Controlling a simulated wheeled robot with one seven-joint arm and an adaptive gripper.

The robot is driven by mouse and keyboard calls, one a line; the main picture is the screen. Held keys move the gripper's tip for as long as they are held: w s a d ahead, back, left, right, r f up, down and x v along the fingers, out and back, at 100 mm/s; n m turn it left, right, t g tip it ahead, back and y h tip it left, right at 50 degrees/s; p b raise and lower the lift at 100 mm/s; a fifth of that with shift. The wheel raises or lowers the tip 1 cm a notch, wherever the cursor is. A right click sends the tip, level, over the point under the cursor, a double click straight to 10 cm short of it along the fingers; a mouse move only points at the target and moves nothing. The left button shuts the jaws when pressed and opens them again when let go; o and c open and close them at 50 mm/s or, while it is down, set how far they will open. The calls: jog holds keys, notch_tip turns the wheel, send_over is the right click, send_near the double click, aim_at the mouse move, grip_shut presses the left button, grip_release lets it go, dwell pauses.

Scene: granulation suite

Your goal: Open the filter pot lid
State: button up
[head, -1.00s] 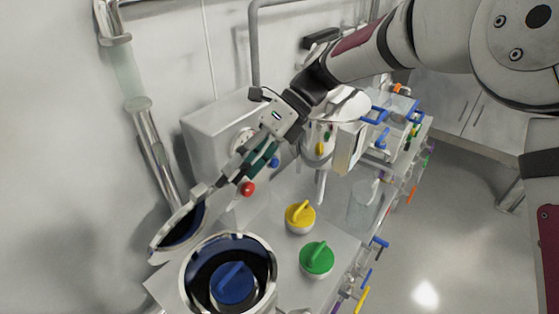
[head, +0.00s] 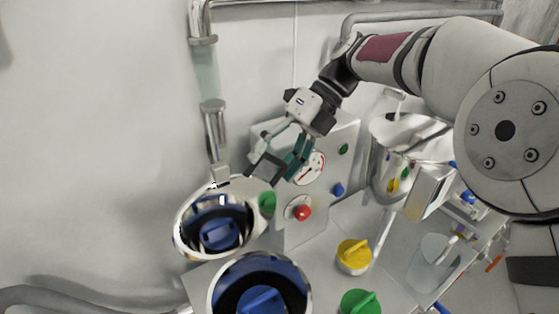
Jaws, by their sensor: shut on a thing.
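The filter pot (head: 290,275) stands at the bottom centre, its round mouth open, with a blue knob (head: 260,300) showing inside. Its lid (head: 185,231) is raised and tilted back behind the pot, its shiny inner face towards me with a mirrored blue knob in it. My gripper (head: 263,172) is at the lid's upper right edge, shut on the lid. The exact contact at the fingertips is small and hard to see.
A grey control box with a gauge (head: 309,168) and a red button (head: 303,213) stands just right of the lid. A yellow knob (head: 353,257) and a green knob (head: 360,302) rise from the bench. A vertical pipe (head: 208,90) runs by the wall.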

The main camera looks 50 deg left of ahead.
jog(key=shift+f, duration=0.1)
jog(key=o, duration=1.6)
jog(key=shift+w+f, duration=0.1)
jog(key=shift+w, duration=0.05)
jog(key=shift+w+r, duration=0.15)
jog(key=shift+r, duration=0.15)
jog(key=shift+v, duration=3.5)
jog(key=shift+d, duration=0.1)
